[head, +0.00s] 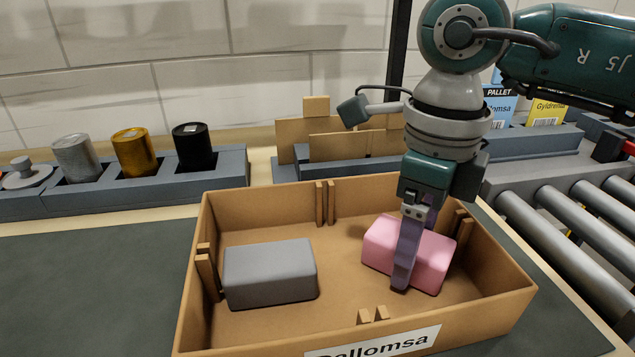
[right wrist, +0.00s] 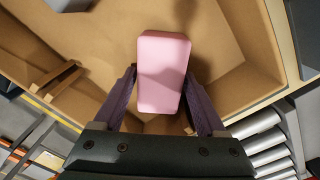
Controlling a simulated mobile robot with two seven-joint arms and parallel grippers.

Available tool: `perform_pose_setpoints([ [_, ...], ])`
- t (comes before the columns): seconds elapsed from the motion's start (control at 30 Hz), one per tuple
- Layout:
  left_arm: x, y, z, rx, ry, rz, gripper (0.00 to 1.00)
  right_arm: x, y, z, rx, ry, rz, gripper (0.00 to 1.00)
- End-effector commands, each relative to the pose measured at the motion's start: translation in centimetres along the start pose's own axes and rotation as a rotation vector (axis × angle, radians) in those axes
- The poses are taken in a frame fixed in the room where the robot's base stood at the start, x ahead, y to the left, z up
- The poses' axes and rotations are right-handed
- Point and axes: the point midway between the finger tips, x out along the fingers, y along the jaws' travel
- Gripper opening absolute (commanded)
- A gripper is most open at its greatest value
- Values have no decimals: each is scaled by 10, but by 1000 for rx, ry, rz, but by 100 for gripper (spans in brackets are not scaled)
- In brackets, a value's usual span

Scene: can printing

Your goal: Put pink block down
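The pink block (head: 425,255) lies in the right part of the brown cardboard box (head: 340,207) and appears to rest on its floor. My right gripper (head: 405,275) reaches down into the box with its fingers on either side of the pink block. In the right wrist view the pink block (right wrist: 162,72) sits between the two purple fingertips (right wrist: 160,74). A narrow gap shows at the left finger; the right finger is very close to the block's edge. My left gripper is in neither view.
A grey block (head: 270,273) lies in the left part of the box. A grey rack behind holds silver (head: 75,158), gold (head: 134,152) and black (head: 193,147) cans. A roller conveyor (head: 565,245) runs along the right. The dark mat (head: 90,290) left of the box is clear.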

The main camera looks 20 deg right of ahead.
Motion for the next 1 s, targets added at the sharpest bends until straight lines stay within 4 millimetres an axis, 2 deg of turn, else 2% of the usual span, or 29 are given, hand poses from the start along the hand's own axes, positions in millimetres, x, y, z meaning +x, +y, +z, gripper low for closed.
perform_pose_setpoints([
  [0.03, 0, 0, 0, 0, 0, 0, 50, 0, 0, 0, 0, 0, 0, 80],
  [0.13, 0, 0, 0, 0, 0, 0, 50, 0, 0, 0, 0, 0, 0, 91],
  [0.37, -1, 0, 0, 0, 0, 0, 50, -1, 0, 0, 0, 0, 0, 91],
  [0.5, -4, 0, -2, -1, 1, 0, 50, -10, 0, 1, 0, -3, -1, 91],
  [0.57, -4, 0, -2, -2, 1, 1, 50, -20, -1, 1, -2, -4, -2, 91],
  [0.8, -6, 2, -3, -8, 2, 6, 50, -75, -1, 1, -2, -7, -3, 91],
  [1.0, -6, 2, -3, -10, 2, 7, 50, -110, -1, 1, 0, -4, -2, 91],
])
